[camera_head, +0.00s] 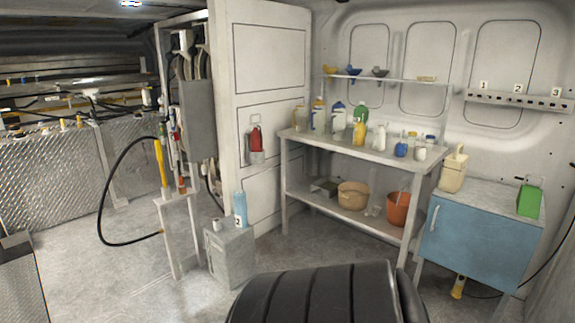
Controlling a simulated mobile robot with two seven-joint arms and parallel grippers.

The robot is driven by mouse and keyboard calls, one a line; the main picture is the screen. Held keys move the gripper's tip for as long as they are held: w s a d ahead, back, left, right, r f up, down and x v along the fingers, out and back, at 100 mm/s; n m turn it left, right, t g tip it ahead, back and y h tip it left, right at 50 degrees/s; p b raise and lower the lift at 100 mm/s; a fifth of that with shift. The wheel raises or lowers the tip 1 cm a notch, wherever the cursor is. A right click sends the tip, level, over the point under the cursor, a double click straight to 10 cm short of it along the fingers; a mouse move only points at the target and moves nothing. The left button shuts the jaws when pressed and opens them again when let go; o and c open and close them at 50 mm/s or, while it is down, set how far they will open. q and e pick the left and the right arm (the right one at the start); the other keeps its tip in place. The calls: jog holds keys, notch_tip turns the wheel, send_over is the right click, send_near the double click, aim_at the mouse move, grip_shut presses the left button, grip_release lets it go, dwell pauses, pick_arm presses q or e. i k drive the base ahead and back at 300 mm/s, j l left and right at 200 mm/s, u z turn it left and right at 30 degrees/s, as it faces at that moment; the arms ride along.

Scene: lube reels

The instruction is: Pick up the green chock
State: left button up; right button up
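A bright green block-shaped object (530,201), with what looks like a thin wire handle above it, stands on top of the blue cabinet at the far right. It is the only bright green block in view, and I cannot tell from its shape whether it is a wedge. Nothing covers its front. Neither of my grippers shows in the head view.
The blue cabinet (478,247) also bears a cream jug (453,172). Left of it, a grey workbench (345,147) holds several bottles, with an orange bucket (398,208) on its lower shelf. A small grey cabinet (230,257) stands left on open floor.

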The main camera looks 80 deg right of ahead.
aim_at(529, 199)
jog(key=z, duration=3.45)
